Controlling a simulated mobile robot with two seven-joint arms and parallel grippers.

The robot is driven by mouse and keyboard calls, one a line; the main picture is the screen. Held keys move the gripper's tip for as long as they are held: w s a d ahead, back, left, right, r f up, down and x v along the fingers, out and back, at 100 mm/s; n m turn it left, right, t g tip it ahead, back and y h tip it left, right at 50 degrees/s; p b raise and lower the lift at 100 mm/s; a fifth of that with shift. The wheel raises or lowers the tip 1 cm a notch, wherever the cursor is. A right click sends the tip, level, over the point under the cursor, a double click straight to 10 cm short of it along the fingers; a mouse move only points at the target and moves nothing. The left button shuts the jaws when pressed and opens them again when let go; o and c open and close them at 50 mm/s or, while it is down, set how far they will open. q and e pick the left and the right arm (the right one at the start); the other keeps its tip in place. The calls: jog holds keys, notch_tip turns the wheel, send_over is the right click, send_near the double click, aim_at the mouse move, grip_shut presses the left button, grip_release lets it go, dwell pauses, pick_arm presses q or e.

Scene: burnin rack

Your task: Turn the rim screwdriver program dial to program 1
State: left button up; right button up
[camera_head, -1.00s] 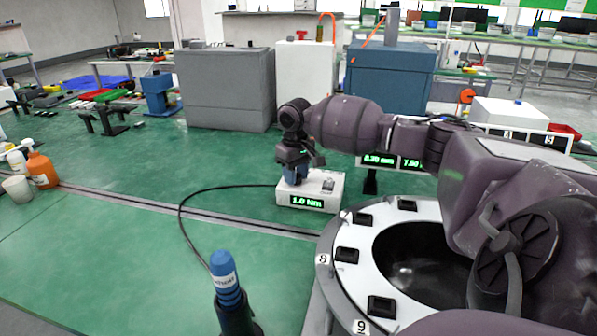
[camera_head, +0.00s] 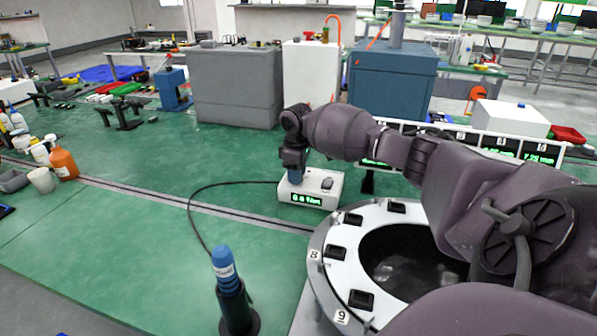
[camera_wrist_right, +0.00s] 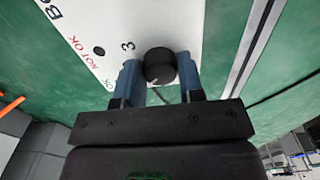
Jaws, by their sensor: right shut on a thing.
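The rim screwdriver's controller is a white box (camera_head: 328,183) with a green-lit display (camera_head: 307,199), in the middle of the head view. Its program dial (camera_wrist_right: 158,63) is a round black knob with a pale mark on its lower edge in the right wrist view. A printed 3 shows left of it; other dial numbers are hidden. My right gripper (camera_wrist_right: 158,70) has its blue fingers on both sides of the dial, shut on it. In the head view my right gripper (camera_head: 294,174) reaches down onto the box. My left gripper is not in view.
A blue screwdriver (camera_head: 223,262) stands upright in a dark holder (camera_head: 236,308), with a black cable running back to the box. A round white fixture (camera_head: 332,262) with black blocks and numbered tags lies right of it.

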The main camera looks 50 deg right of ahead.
dwell(0.4)
jog(key=o, duration=0.9)
jog(key=shift+r, duration=0.15)
jog(key=shift+r, duration=0.35)
notch_tip(320, 180, up, 8)
jog(key=shift+r+p, duration=0.15)
jog(key=shift+p, duration=0.65)
jog(key=shift+r, duration=0.8)
